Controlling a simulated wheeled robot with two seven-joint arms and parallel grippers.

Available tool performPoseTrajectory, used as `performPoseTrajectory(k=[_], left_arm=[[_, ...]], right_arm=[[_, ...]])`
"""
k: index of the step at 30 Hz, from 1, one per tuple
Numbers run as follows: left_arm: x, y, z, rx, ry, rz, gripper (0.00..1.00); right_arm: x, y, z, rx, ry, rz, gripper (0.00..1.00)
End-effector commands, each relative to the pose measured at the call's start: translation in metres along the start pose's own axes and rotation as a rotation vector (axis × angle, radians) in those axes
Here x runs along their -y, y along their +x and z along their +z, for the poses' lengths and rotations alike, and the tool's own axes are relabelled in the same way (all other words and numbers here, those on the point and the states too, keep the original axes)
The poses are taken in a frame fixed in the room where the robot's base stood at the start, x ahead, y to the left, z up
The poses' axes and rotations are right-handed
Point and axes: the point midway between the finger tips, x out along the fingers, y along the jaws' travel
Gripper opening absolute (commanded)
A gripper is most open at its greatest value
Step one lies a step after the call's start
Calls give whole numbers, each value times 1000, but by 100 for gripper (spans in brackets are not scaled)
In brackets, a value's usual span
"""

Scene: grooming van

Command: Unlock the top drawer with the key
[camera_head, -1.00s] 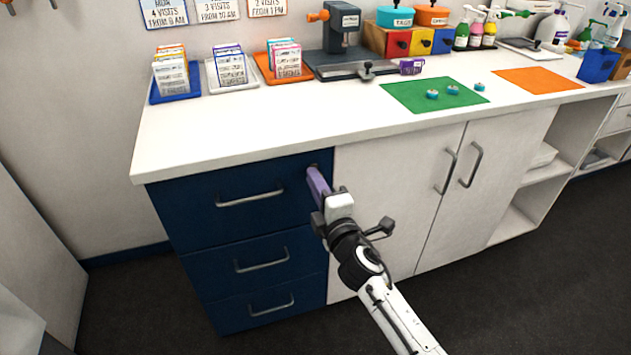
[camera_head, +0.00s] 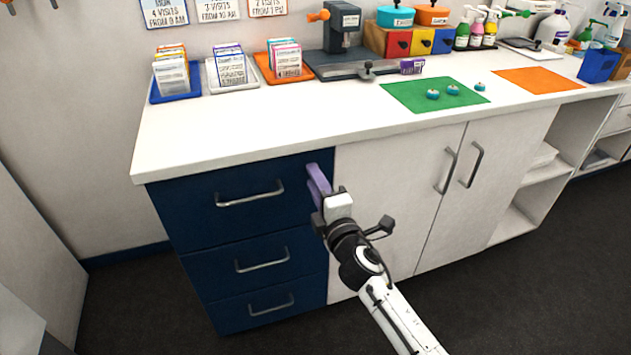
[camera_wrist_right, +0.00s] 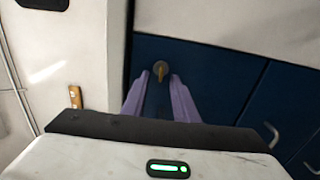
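The top drawer (camera_head: 232,214) is the uppermost dark blue drawer under the counter's left end, and it is closed. My right gripper (camera_head: 313,181), with purple fingers, is at this drawer's upper right corner. In the right wrist view its fingers (camera_wrist_right: 157,84) are spread apart. A small brass key (camera_wrist_right: 160,70) shows between and just beyond the fingertips, at a round lock on the dark blue front. The fingers appear clear of it on both sides. In the head view the fingers hide key and lock. My left gripper is not in view.
Two more blue drawers (camera_head: 262,262) lie below, with bar handles. White cupboard doors (camera_head: 395,200) stand directly right of the gripper. The white counter (camera_head: 270,120) overhangs above, with card trays and a green mat (camera_head: 412,99) on it. The dark floor in front is free.

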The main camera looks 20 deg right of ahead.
Motion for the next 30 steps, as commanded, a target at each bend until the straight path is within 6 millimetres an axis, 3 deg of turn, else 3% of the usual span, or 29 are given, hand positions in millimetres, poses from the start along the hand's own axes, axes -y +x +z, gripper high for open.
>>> performPoseTrajectory(k=[5, 18, 30], left_arm=[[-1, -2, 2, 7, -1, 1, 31], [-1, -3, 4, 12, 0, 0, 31], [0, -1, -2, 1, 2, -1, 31]], right_arm=[[1, -13, 0, 0, 1, -2, 27], [1, -91, 0, 0, 0, -1, 27], [0, -103, 0, 0, -1, 0, 27]])
